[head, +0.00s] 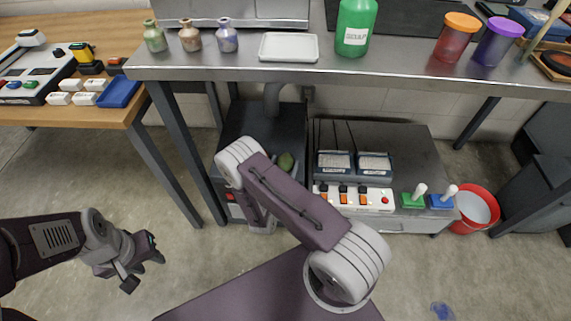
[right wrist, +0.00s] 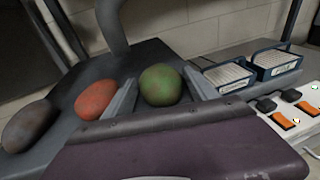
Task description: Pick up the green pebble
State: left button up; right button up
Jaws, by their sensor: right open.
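The green pebble (right wrist: 161,85), mottled with brown, lies on a dark top in the right wrist view. It also shows in the head view (head: 286,162), partly hidden by my right arm. My right gripper (right wrist: 160,92) is open, with one finger on each side of the green pebble in the picture. I cannot tell whether either finger touches it. A red pebble (right wrist: 96,97) and a dark grey pebble (right wrist: 27,125) lie to its left. My left gripper (head: 143,266) is empty and appears open, low over the floor at the left.
Two blue-framed trays (right wrist: 226,76) and a white switch strip (right wrist: 290,112) stand right of the pebbles. A metal bench (head: 400,70) with bottles and jars overhangs behind. A red bucket (head: 476,210) stands on the floor at right.

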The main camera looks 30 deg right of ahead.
aim_at(285, 163)
grip_shut()
jog(key=shift+r, duration=0.15)
jog(key=shift+r+p, duration=0.35)
jog(key=r+p, duration=0.2)
jog(key=r, duration=0.2)
jog(key=shift+s+p, duration=0.2)
jog(key=shift+p, duration=0.1)
jog(key=s+d+r+p, duration=0.1)
jog(key=s+r+p, duration=0.3)
jog(key=s, duration=0.7)
notch_tip(285, 163, up, 2)
jog(key=shift+d+r, duration=0.1)
jog(key=shift+d, duration=0.2)
